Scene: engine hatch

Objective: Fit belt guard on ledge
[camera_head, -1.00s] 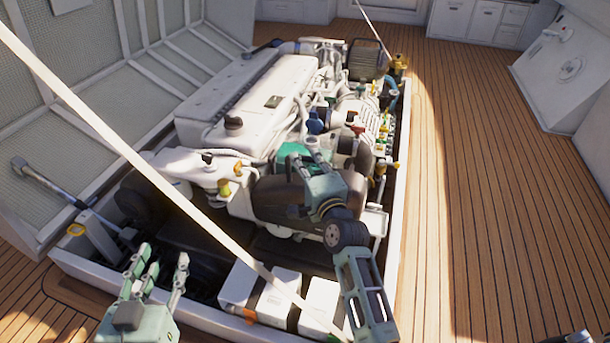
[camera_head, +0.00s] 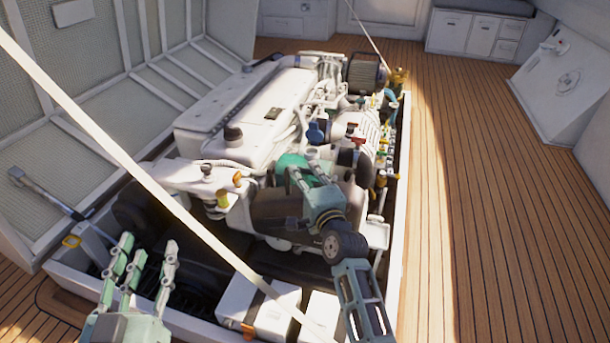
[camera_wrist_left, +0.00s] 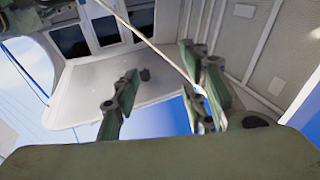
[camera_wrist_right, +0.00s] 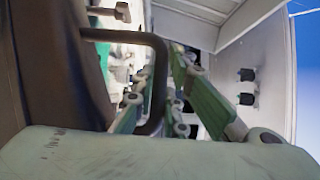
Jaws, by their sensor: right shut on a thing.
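The belt guard (camera_head: 278,207) is a dark brown-grey, rounded cover at the near end of the white engine (camera_head: 245,105). My right gripper (camera_head: 304,172) is over the guard's upper right part and hides some of it. In the right wrist view, the guard's dark surface (camera_wrist_right: 58,65) fills the left side, and its bent dark handle (camera_wrist_right: 158,75) passes between my right fingers, which are shut on it. I cannot tell whether the guard rests on a ledge. My left gripper (camera_head: 148,252) is open and empty, fingers up, at the near left of the hatch.
White boxes (camera_head: 262,308) stand at the near edge of the hatch. A pale strut (camera_head: 110,135) crosses the view diagonally in front of the engine. The raised hatch lid (camera_head: 80,110) is at left. The wooden deck (camera_head: 490,200) at right is clear.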

